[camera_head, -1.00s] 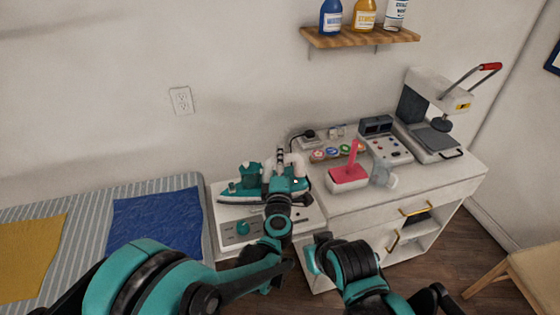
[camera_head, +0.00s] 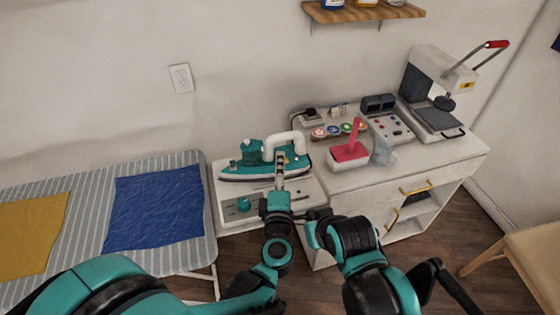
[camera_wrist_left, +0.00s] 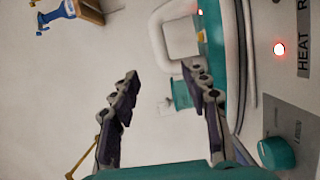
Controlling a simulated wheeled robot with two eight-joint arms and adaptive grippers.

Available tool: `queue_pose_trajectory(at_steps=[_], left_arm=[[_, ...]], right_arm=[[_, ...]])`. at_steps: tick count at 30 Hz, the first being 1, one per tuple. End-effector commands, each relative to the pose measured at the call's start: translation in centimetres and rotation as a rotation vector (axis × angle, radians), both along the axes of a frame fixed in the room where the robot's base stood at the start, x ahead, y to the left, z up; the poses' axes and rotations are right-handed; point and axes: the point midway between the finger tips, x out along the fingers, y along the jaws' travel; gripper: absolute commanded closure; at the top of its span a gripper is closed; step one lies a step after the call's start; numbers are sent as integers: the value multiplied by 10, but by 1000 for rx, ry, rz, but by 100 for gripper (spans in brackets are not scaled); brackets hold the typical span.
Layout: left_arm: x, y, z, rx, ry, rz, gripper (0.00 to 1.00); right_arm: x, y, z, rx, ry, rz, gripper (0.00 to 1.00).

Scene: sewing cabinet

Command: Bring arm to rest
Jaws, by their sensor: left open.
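My left gripper (camera_head: 280,170) is in front of the teal and white iron (camera_head: 262,162) in the head view. In the left wrist view my left gripper (camera_wrist_left: 165,88) is open with nothing between its fingers. The iron (camera_wrist_left: 212,45) also shows in the left wrist view, with its white handle beyond the fingertips. The iron rests on a white control unit (camera_head: 238,218) with a teal knob.
A white cabinet (camera_head: 372,189) stands to the right with a red-handled tool (camera_head: 350,152), a clear cup (camera_head: 383,150) and a heat press (camera_head: 432,90). A striped ironing board (camera_head: 88,205) with blue cloth (camera_head: 155,208) and yellow cloth (camera_head: 32,235) is left. A wooden stool (camera_head: 530,262) stands right.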

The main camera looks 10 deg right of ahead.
Motion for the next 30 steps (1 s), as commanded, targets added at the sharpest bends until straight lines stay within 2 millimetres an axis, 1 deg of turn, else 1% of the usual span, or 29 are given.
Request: queue_pose_trajectory(at_steps=[6,8,11,13,15,17,18,20,23,26,27,29,30], left_arm=[[0,0,0,1,0,-1,54],[1,1,4,8,-8,-5,54],[5,8,23,60,-56,-31,54],[8,17,44,140,-111,-71,54],[7,28,64,261,-168,-124,54],[5,41,74,389,-200,-176,54],[1,50,76,479,-209,-211,54],[-6,67,72,621,-202,-262,54],[-22,106,51,860,-133,-340,54],[-48,159,17,1087,6,-408,54],[-61,184,2,1169,78,-431,54],[-81,217,-16,1269,184,-459,54],[-94,237,-27,1321,251,-473,54]], right_arm=[[0,0,0,0,0,0,100],[0,0,0,0,0,0,100],[0,0,0,0,0,0,100],[0,0,0,0,0,0,100],[0,0,0,0,0,0,100],[0,0,0,0,0,0,100],[0,0,0,0,0,0,100],[0,0,0,0,0,0,100],[0,0,0,0,0,0,100],[0,0,0,0,0,0,100],[0,0,0,0,0,0,100],[0,0,0,0,0,0,100],[0,0,0,0,0,0,100]])
